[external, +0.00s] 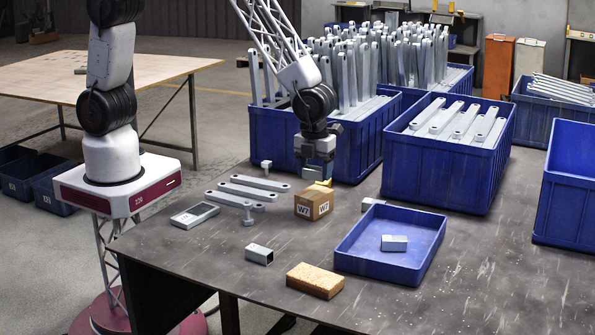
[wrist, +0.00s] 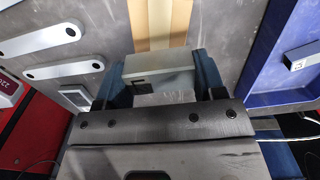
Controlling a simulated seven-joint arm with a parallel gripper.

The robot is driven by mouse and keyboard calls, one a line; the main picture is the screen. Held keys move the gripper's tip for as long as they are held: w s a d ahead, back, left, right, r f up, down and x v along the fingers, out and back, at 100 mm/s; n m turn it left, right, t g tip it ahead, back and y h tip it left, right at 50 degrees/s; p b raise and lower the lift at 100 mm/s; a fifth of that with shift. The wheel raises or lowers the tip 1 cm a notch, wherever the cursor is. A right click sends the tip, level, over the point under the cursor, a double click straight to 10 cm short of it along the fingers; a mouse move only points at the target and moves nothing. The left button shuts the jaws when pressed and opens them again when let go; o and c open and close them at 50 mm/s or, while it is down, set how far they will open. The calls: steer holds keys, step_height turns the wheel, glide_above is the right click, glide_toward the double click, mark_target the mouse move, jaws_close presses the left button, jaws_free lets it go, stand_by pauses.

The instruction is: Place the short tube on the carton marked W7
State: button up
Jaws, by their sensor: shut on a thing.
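The carton marked W7 (external: 304,209) is a small brown box standing on the grey table. In the wrist view its tan-striped top (wrist: 160,24) lies just beyond the held piece. My gripper (external: 315,174) points down just above and behind the carton. It is shut on a short grey metal piece (wrist: 165,82) with a dark mark on it, seen between the blue fingers. A short square tube (external: 258,254) with a dark open end lies on the table at the front left.
A shallow blue tray (external: 355,262) right of the carton holds a small grey block (external: 394,243). A sponge (external: 315,280) lies in front. Flat brackets (external: 254,182) and a grey framed device (external: 195,214) lie left. Deep blue bins (external: 430,173) of brackets stand behind.

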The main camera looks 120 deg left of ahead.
mark_target(314, 192)
steer(key=shift+f, duration=1.8)
steer(key=shift+f, duration=0.15)
steer(key=o, duration=0.9)
steer(key=shift+o, duration=0.2)
steer(key=shift+r, duration=0.2)
step_height(314, 192, up, 12)
